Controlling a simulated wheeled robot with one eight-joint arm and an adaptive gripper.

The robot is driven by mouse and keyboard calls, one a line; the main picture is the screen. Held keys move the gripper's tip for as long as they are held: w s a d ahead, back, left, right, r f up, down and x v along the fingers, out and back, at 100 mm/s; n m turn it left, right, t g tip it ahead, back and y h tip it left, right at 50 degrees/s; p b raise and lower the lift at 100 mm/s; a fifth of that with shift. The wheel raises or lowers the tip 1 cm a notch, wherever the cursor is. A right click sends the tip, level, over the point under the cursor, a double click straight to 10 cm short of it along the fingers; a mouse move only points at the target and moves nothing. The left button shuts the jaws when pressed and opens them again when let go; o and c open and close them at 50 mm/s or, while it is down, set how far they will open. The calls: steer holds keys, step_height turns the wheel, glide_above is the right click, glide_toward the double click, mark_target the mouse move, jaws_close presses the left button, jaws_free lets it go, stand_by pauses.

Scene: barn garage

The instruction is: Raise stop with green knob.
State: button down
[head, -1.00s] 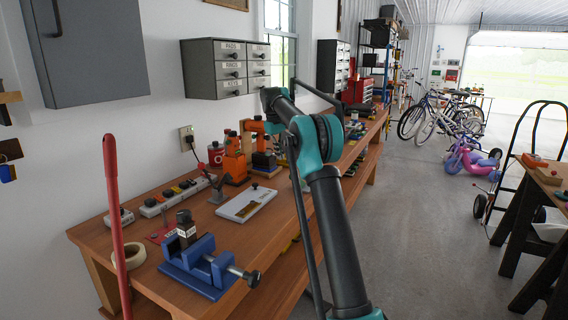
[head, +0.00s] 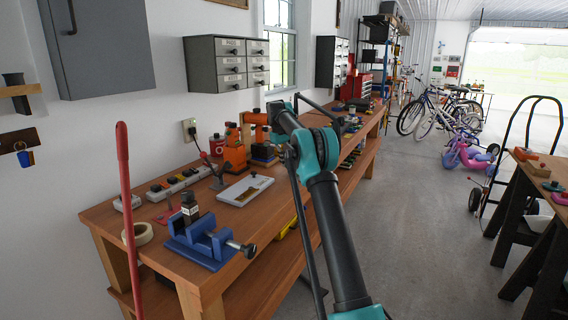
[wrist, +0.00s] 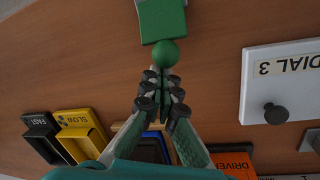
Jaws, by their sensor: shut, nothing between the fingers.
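In the wrist view a green block (wrist: 162,20) with a round green knob (wrist: 166,52) shows at the top centre, over a brown wooden surface. The block's far end runs into a light grey piece at the frame's edge. My gripper (wrist: 162,82) is shut and empty. Its fingertips are just below the green knob in the picture; I cannot tell whether they touch it. In the head view my arm reaches over the workbench (head: 150,215), and neither my gripper nor the green knob can be made out there.
A white DIAL 3 panel (wrist: 285,90) with a dark knob lies right of my gripper. A black FAST tray (wrist: 42,135), a yellow SLOW tray (wrist: 82,135) and an orange DRIVER box (wrist: 234,162) are nearby. A blue vise (head: 203,242) stands at the bench's near end.

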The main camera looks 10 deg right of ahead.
steer(key=shift+d+r, duration=0.1)
steer(key=shift+r, duration=0.05)
steer(key=shift+s+r+y, duration=0.1)
steer(key=shift+r+y, duration=0.05)
steer(key=shift+y, duration=0.15)
